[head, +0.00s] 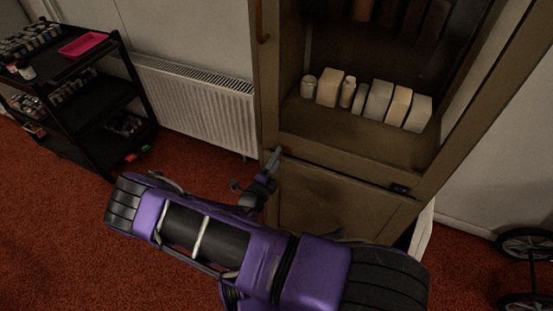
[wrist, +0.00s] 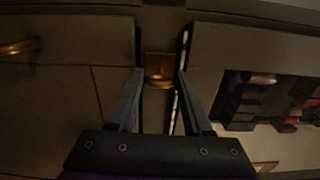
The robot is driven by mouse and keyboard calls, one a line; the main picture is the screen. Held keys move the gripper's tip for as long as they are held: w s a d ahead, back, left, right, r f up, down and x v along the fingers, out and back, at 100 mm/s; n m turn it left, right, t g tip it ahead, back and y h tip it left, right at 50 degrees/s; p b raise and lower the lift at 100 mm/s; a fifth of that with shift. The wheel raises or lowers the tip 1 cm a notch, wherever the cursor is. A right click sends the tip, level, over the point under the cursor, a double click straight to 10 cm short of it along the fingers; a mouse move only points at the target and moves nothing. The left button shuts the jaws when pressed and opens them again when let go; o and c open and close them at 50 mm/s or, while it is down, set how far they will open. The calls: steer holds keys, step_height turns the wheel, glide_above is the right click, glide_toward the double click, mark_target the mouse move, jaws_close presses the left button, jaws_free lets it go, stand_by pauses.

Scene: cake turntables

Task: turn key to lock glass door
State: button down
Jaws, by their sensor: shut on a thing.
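A tall brown wooden cabinet (head: 345,145) stands in front of me in the head view. Its upper part has a dark glazed-looking front, which I take as the glass door (head: 375,35). In the wrist view a small brass key piece (wrist: 159,71) sits on the cabinet front between my fingertips. My gripper (wrist: 160,78) is shut on it. In the head view my gripper (head: 273,158) reaches the cabinet's left edge, just below the shelf level; the key cannot be made out there. Whether the key is turned cannot be told.
White boxes and bottles (head: 380,101) stand in a row on the cabinet shelf. A white radiator (head: 198,105) is on the wall to the left. A black cart (head: 95,100) with a pink tray (head: 82,44) is at far left. Red carpet (head: 60,230) is open at lower left.

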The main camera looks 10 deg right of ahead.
steer(key=shift+n, duration=0.3)
steer(key=shift+c, duration=1.6)
jaws_free()
steer(key=v, duration=1.7)
steer(key=shift+s+a+p, duration=0.15)
steer(key=shift+p, duration=0.25)
